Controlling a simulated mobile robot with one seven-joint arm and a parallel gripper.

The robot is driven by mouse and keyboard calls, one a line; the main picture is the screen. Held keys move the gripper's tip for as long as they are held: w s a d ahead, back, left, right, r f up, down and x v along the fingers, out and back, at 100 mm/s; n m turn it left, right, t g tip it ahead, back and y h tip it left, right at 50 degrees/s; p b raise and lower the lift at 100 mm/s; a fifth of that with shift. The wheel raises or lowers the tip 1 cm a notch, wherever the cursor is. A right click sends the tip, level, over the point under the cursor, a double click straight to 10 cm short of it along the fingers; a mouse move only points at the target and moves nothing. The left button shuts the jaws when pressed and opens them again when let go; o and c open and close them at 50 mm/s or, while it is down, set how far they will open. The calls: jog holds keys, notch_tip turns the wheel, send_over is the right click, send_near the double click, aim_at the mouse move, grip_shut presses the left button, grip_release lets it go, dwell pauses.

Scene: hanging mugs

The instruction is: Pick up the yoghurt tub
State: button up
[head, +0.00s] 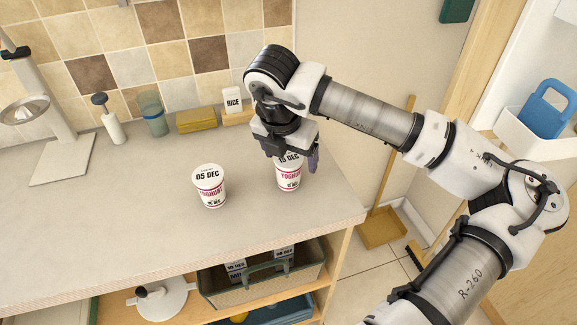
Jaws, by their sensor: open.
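Two white yoghurt tubs with red lettering stand upright on the grey counter (120,235). The left yoghurt tub (210,188) has a lid marked 05 DEC and stands clear of my gripper. The right yoghurt tub (289,178) is marked 15 DEC and stands near the counter's right end. My gripper (292,154) is open and points down over the right tub. Its fingers show at either side of that tub's top and hide part of the lid. I cannot tell whether they touch it.
Along the tiled wall stand a soap dispenser (109,119), a glass (153,114), a yellow sponge (196,120) and a rice box (232,101). A metal stand (62,150) is at the left. A crate (262,282) sits on the shelf below. The front-left counter is clear.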

aim_at(287, 159)
jog(key=x, duration=0.1)
jog(key=p+x, duration=0.2)
jog(key=x, duration=0.1)
jog(key=shift+s+a+f, duration=0.1)
jog(key=shift+a, duration=0.25)
jog(key=shift+f, duration=0.55)
jog(key=c, duration=1.2)
